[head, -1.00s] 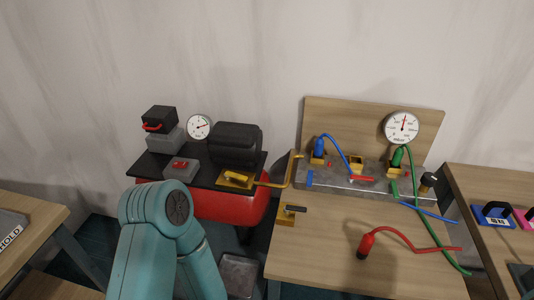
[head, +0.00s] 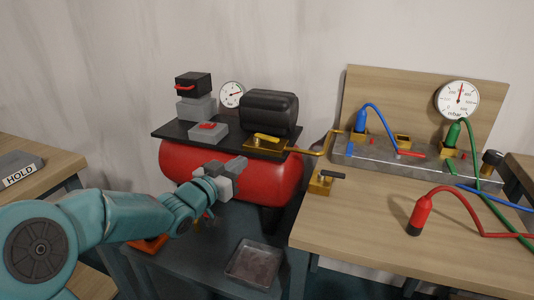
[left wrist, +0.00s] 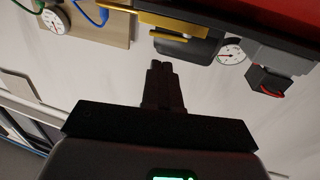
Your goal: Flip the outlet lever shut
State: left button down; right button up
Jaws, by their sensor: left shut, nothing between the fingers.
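The yellow lever (head: 267,138) lies on a brass valve (head: 258,147) at the front right of the red compressor's black top, where the brass outlet pipe (head: 308,152) begins. In the left wrist view, yellow parts of the valve and pipe (left wrist: 160,18) show at the top, upside down. My left gripper (head: 231,174) is in front of the red tank, below and left of the lever and apart from it. Its fingers (left wrist: 162,72) are shut and empty in the left wrist view. My right gripper is out of view.
The red tank (head: 180,165) carries a grey box with a red switch (head: 208,132), a gauge (head: 232,94) and a black motor (head: 269,112). A metal tray (head: 254,262) lies below.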

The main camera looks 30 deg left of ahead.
aim_at(270, 141)
pick_arm(q)
jog(key=w, duration=1.2)
jog(key=shift+a+f, duration=0.1)
jog(key=shift+a, duration=0.05)
jog(key=shift+w, duration=0.1)
